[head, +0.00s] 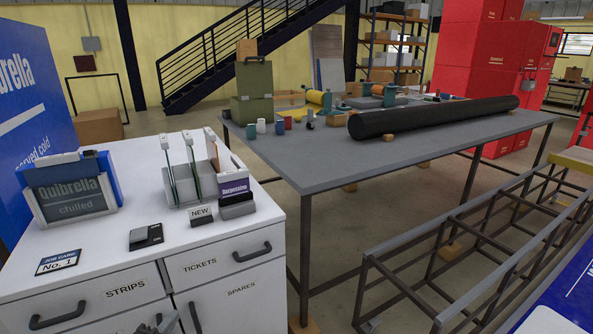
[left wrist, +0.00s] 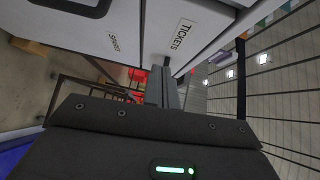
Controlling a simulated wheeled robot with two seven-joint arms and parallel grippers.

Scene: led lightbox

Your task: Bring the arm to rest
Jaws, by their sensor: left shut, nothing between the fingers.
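My left gripper (head: 158,326) shows at the bottom edge of the head view, low in front of the white cabinet (head: 240,293). Only its tips show there. In the left wrist view its fingers (left wrist: 167,85) are shut together with nothing between them, near the drawer fronts labelled TICKETS and SPARES. I cannot tell whether it touches the cabinet. My right gripper is in neither view.
The cabinet top holds a Quibrella lightbox (head: 75,197), a slotted rack (head: 185,180), a small black device (head: 146,236) and a job card (head: 58,262). Drawer handles (head: 247,252) stick out. A grey table (head: 400,155) bears a black roll (head: 435,116). A metal frame (head: 470,245) stands at right.

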